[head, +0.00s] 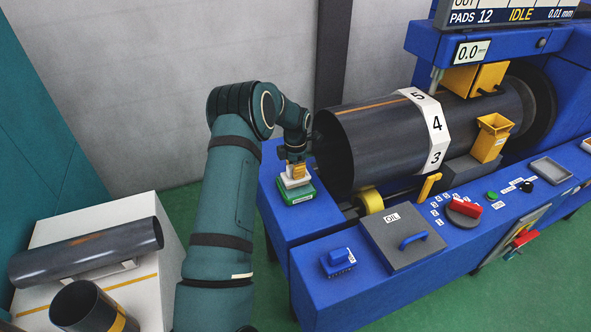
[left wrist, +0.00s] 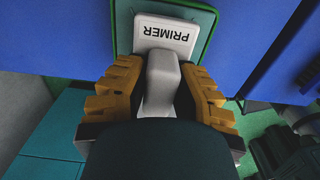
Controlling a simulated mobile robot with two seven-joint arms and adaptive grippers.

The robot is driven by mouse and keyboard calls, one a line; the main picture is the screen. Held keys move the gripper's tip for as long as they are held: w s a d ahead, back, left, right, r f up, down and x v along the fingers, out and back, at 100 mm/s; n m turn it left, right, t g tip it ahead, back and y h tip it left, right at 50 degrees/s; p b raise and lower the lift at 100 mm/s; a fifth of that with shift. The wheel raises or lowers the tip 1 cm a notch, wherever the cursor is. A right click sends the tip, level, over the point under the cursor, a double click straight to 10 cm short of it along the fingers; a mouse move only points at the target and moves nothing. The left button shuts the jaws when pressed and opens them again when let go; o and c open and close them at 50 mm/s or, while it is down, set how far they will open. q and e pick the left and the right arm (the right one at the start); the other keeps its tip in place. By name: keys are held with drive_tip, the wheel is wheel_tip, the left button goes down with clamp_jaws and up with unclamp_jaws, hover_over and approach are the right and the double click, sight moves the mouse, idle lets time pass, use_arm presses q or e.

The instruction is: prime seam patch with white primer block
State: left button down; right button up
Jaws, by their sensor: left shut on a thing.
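The white primer block (head: 295,182) has a label reading PRIMER and a grey-white handle; it also shows in the left wrist view (left wrist: 165,38). It sits in or just over a green holder (head: 299,197) on the blue bench's left end; I cannot tell if they touch. My left gripper (head: 296,171) is shut on the handle, yellow fingers on both sides. The large dark cylinder (head: 385,145) lies in the machine, open end toward the gripper. An orange-brown seam line (head: 368,106) runs along its top. My right gripper is out of view.
A white numbered ring (head: 432,125) wraps the cylinder. A grey OIL lid (head: 402,236), a blue block (head: 338,262) and a red-handled switch (head: 464,208) are on the bench. Two loose pipes (head: 85,250) (head: 93,308) rest on a white stand at left.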

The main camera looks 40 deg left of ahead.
use_arm(q)
drive_tip(key=shift+f+b, duration=0.35)
drive_tip(key=shift+f, duration=0.1)
idle(1.5)
drive_tip(key=shift+r, duration=0.1)
drive_tip(key=shift+r+p, duration=1.85)
drive_tip(key=shift+r, duration=1.65)
drive_tip(key=shift+f, duration=0.15)
